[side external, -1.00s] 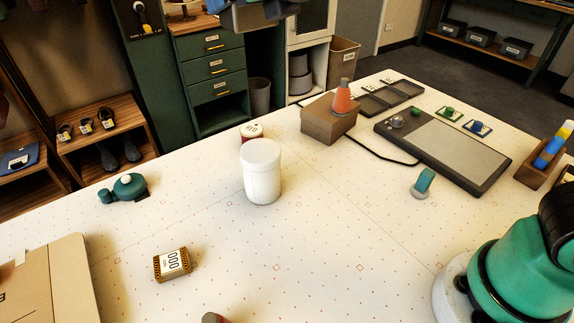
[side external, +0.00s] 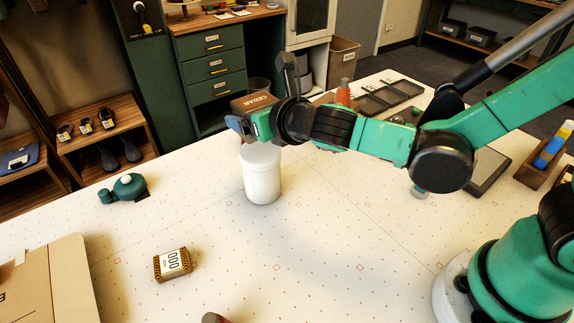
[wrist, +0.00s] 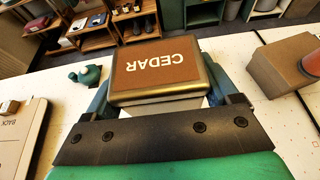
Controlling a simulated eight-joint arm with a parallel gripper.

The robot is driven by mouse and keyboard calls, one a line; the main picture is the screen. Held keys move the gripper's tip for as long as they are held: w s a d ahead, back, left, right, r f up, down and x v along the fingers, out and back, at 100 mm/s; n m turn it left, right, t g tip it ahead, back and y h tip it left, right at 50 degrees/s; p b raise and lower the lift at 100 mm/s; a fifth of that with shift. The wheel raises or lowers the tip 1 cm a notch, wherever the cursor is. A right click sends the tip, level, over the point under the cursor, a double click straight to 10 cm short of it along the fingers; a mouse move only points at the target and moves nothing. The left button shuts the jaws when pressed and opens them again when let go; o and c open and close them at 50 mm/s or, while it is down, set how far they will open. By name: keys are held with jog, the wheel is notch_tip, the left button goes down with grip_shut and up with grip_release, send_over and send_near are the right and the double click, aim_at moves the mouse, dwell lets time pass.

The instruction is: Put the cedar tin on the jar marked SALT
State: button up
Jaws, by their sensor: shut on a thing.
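The cedar tin (side external: 254,102) has a brown top lettered CEDAR and a gold-coloured metal side; it also shows large in the wrist view (wrist: 160,68). My gripper (side external: 250,118) is shut on the tin, with a blue finger on each side in the wrist view. It holds the tin in the air, near and above a white round jar (side external: 262,178) in the side view. The jar stands upright on the table. No SALT lettering is readable on it. I cannot tell whether the tin is directly over the jar or behind it.
A striped box marked 000 (side external: 172,265), a teal object (side external: 124,188) and a cardboard box (side external: 50,285) are on the table's left. The table front is mostly clear.

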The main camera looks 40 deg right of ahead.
jog(key=shift+f, duration=1.65)
jog(key=o, duration=1.1)
jog(key=shift+f, duration=0.15)
